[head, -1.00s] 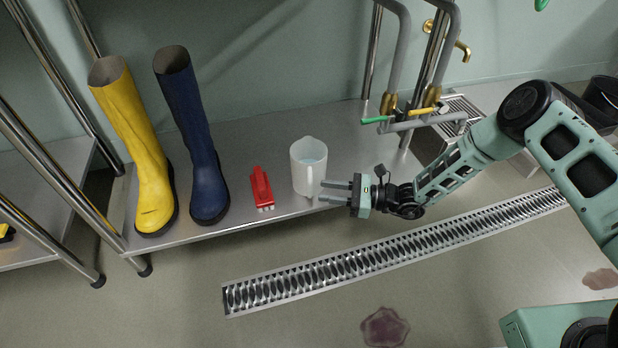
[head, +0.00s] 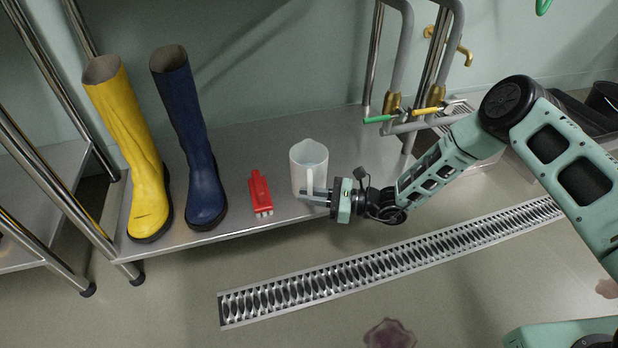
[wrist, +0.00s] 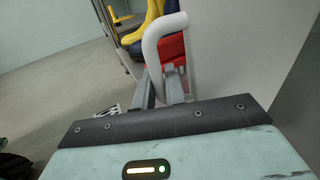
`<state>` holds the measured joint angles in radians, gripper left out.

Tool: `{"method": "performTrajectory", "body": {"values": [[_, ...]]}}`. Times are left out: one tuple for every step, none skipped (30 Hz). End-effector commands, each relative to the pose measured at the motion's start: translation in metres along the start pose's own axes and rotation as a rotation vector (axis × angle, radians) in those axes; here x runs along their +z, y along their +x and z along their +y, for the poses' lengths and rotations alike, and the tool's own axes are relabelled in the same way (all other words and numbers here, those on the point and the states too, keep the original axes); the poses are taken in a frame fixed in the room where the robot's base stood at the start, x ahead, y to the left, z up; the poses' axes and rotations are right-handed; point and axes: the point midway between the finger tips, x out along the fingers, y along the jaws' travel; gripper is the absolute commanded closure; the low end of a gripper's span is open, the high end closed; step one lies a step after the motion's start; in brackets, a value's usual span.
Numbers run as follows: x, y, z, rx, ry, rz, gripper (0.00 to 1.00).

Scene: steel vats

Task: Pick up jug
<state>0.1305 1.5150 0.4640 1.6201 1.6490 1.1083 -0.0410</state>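The jug (head: 307,168) is white and upright on the steel shelf near its front edge, with its handle facing forward. My gripper (head: 310,196) reaches in from the right, level with the lower part of the handle. Its fingers are close together on the handle. In the wrist view, the white handle (wrist: 154,55) runs down between the two grey fingers of my gripper (wrist: 162,82). The jug's pale wall (wrist: 235,65) fills the right side there. I cannot see any clear gap under the jug.
A blue boot (head: 197,150) and a yellow boot (head: 138,160) stand farther left. A floor drain (head: 380,265) runs in front.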

Motion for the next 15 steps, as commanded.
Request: {"method": "performTrajectory", "body": {"values": [[-0.0002, -0.0002, 0.0, 0.0, 0.0, 0.0, 1.0], [0.0011, 0.0002, -0.0004, 0.0, -0.002, -0.003, 1.0], [0.0011, 0.0002, -0.0004, 0.0, -0.002, -0.003, 1.0], [0.0011, 0.0002, -0.0004, 0.0, -0.002, -0.003, 1.0], [0.001, 0.0002, -0.0003, 0.0, -0.002, -0.002, 1.0], [0.001, 0.0002, -0.0003, 0.0, -0.002, -0.002, 1.0], [0.001, 0.0002, -0.0003, 0.0, -0.002, -0.002, 1.0], [0.0011, 0.0001, -0.0003, 0.0, -0.002, -0.002, 1.0], [0.0014, 0.0001, -0.0003, 0.0, -0.002, -0.002, 1.0], [0.0017, 0.0001, -0.0003, 0.0, -0.002, -0.002, 1.0], [0.0022, 0.0001, -0.0003, 0.0, -0.002, -0.002, 1.0], [0.0031, 0.0001, -0.0004, 0.0, -0.002, -0.002, 1.0], [0.0039, 0.0001, -0.0004, 0.0, -0.002, -0.002, 1.0], [0.0049, 0.0001, -0.0004, 0.0, -0.002, -0.002, 1.0], [0.0065, 0.0001, -0.0004, 0.0, -0.002, -0.002, 1.0]]}}
